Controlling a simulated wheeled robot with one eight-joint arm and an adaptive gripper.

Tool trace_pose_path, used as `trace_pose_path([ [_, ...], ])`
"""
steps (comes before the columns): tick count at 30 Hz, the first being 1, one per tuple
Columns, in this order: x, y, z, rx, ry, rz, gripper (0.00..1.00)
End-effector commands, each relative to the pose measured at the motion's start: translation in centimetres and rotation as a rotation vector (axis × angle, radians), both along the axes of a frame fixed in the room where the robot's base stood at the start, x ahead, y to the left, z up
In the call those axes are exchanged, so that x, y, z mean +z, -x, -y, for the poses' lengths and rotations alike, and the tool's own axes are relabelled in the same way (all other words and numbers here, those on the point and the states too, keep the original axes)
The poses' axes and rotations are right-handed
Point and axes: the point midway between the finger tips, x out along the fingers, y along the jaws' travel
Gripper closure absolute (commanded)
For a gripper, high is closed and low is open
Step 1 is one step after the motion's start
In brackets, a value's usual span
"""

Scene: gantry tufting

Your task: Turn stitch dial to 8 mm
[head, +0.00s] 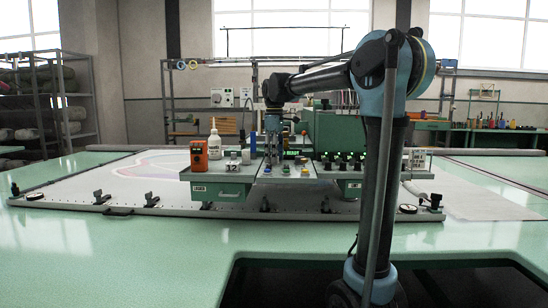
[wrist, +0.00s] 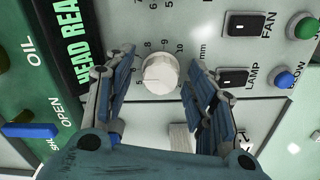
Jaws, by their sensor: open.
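The stitch dial (wrist: 160,72) is a round white knob on a pale panel in the wrist view. Black numbers from 5 up to 10 run around its left and upper side, with "mm" to the right. A faint mark at its lower left seems to be near 5, but I cannot read the setting surely. My gripper (wrist: 157,60) is open, with one finger on each side of the dial and gaps showing. Contact is not visible. In the head view my gripper (head: 272,150) hangs over the middle of the control console; the dial cannot be made out there.
FAN (wrist: 240,23) and LAMP (wrist: 234,77) rocker switches, a green button (wrist: 304,26) and a blue button (wrist: 284,79) lie right of the dial. A blue lever (wrist: 30,131) is at left. An orange box (head: 199,154) and a white bottle (head: 214,146) stand on the console's left.

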Motion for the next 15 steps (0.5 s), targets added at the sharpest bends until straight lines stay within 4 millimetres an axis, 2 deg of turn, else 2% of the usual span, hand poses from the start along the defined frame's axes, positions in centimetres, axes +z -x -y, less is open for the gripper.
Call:
trace_pose_path([
  [5, 0.01, -0.01, -0.02, 0.000, 0.000, 0.000, 0.49],
  [11, 0.02, -0.01, -0.07, 0.001, 0.000, 0.000, 0.92],
  [15, 0.03, -0.01, -0.18, 0.002, 0.000, 0.001, 0.94],
])
